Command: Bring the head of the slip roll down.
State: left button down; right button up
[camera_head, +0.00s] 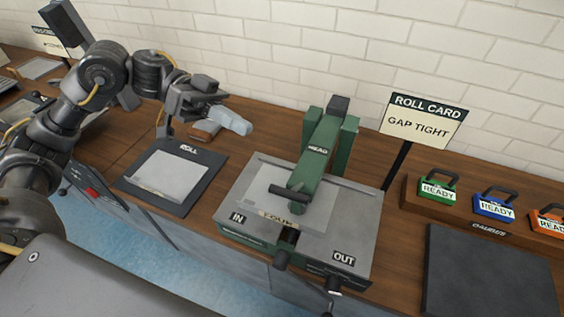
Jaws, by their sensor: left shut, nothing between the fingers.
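The slip roll (340,214) stands on the wooden bench in the middle of the view, with a grey bed marked IN and OUT. Its green head (319,150), labelled HEAD, slopes from a rear post down toward the front, with a dark crossbar handle (290,196) at its front end. I cannot tell whether the head touches the sheet on the bed. My left gripper (228,119) is shut and empty, to the left of the head and above the back of the bench. My right gripper is out of view.
A dark ROLL mat (211,166) with a pale sheet lies left of the machine. A sign (424,119) reads ROLL CARD, GAP TIGHT. Several READY blocks (438,189) sit on a wooden rack at right, behind a dark pad (490,275). A brick wall closes the back.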

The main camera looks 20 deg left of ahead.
pick_arm(q)
jog(key=s+d+f+p, duration=0.3)
jog(key=s+d+f, duration=0.1)
jog(key=d, duration=0.5)
jog(key=shift+f, duration=0.8)
